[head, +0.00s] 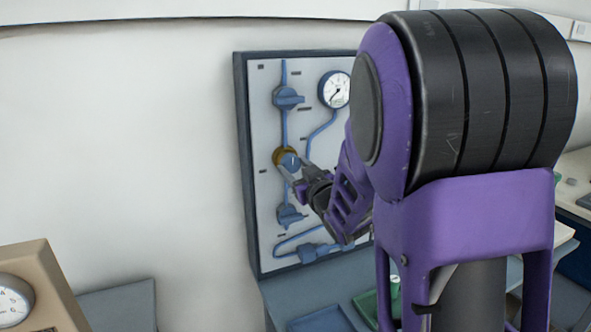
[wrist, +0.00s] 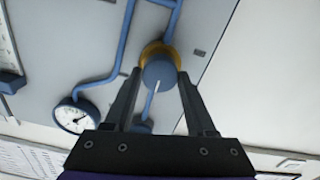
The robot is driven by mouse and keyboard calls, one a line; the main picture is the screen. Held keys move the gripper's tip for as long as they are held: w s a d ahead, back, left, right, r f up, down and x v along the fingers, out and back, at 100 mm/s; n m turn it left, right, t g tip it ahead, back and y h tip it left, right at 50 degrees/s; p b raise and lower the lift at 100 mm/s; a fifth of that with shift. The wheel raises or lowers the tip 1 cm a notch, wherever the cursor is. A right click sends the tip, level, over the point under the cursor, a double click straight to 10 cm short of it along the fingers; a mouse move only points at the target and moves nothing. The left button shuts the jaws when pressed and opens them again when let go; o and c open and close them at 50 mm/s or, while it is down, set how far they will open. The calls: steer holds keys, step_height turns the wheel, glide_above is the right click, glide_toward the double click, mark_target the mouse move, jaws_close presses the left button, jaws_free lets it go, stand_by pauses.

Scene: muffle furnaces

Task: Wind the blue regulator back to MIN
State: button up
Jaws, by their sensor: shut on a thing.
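The blue regulator (head: 289,161) is a round knob with a brass-yellow collar behind it, on the upright grey panel (head: 265,215). In the wrist view the regulator (wrist: 159,72) sits between the two fingertips, and a white mark on its face points down in the picture. My gripper (head: 297,174) reaches it from the right and is shut on the knob. The fingers of my gripper (wrist: 159,76) lie one on each side of it. I cannot read a MIN label.
A blue valve handle (head: 288,98) is above the regulator and another (head: 290,216) below it, close to my gripper. A round gauge (head: 335,89) is at the upper right. Blue pipes run over the panel. A tan box with a dial (head: 14,300) stands at lower left.

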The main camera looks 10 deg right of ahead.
steer(key=shift+f, duration=0.1)
steer(key=n+b, duration=0.3)
steer(key=shift+f+b, duration=0.1)
steer(key=shift+b, duration=0.2)
steer(key=n, duration=0.2)
steer(key=n+b, duration=0.1)
steer(key=n, duration=0.1)
steer(key=shift+r+n, duration=0.2)
steer(key=shift+n, duration=0.1)
steer(key=n, duration=1)
steer(key=shift+n, duration=0.3)
steer(key=o, duration=1.4)
steer(key=shift+s, duration=0.1)
